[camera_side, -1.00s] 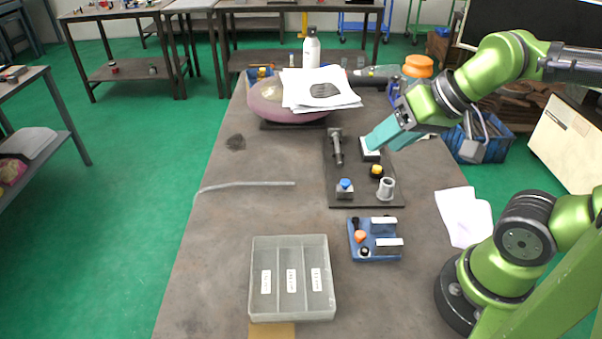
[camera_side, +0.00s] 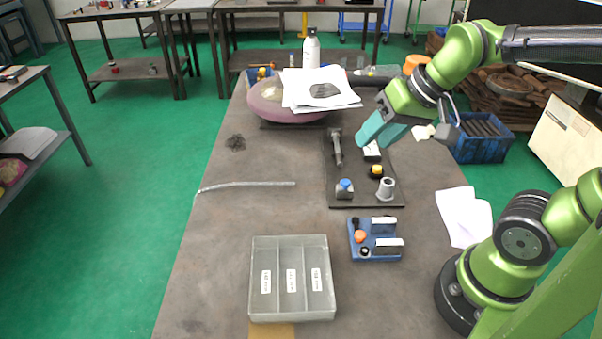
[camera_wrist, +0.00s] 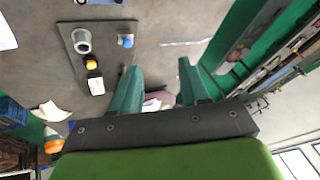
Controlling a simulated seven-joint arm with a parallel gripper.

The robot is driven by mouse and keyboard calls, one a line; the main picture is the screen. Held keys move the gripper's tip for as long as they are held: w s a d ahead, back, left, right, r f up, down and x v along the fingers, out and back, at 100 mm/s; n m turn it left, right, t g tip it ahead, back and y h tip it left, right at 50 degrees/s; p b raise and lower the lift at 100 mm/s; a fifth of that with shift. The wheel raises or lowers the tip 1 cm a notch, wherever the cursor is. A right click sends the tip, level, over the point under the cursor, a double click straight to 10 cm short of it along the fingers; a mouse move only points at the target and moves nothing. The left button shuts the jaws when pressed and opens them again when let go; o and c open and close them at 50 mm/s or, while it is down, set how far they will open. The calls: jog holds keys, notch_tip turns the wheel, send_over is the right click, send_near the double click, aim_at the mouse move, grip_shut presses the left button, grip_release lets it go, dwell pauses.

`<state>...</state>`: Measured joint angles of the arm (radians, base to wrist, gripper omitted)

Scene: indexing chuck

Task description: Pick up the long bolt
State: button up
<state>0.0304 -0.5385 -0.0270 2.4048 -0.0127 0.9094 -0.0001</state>
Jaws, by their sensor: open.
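The long bolt (camera_side: 338,150) is grey, with a wider head at its far end. It is on the left part of a dark plate (camera_side: 352,200) in the side view. My gripper (camera_side: 368,143) has teal fingers and hangs to the right of the bolt, apart from it. In the wrist view my gripper (camera_wrist: 160,68) is open with nothing between its fingers. The bolt is not clearly visible there; the left finger covers part of the plate's edge (camera_wrist: 68,40).
The plate also bears a white-topped block (camera_side: 372,152), a yellow-topped part (camera_side: 376,170), a grey flanged sleeve (camera_side: 386,188) and a blue-topped block (camera_side: 345,188). A blue fixture (camera_side: 360,250) and a three-compartment tray (camera_side: 291,240) stand nearer. Papers (camera_side: 322,90) lie behind. The table's left side is mostly clear.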

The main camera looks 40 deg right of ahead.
jog(key=w+d+m+g+h, duration=0.1)
jog(key=w+d+g, duration=0.1)
jog(key=w+d, duration=0.3)
jog(key=w+d+m+g, duration=0.1)
jog(key=w+d, duration=0.2)
jog(key=w, duration=0.4)
jog(key=m+g+h, duration=0.2)
jog(key=g, duration=0.2)
send_over(337, 143)
notch_tip(337, 143, down, 7)
notch_tip(337, 143, up, 2)
jog(key=w, duration=0.2)
jog(key=shift+y, duration=0.3)
jog(key=f, duration=0.7)
jog(key=s+f, duration=0.1)
jog(key=f, duration=0.3)
jog(key=shift+d+f, duration=0.1)
jog(key=shift+s+f, duration=0.25)
jog(key=shift+f, duration=1.1)
jog(key=shift+s+f, duration=0.2)
jog(key=shift+f, duration=1.15)
grip_shut()
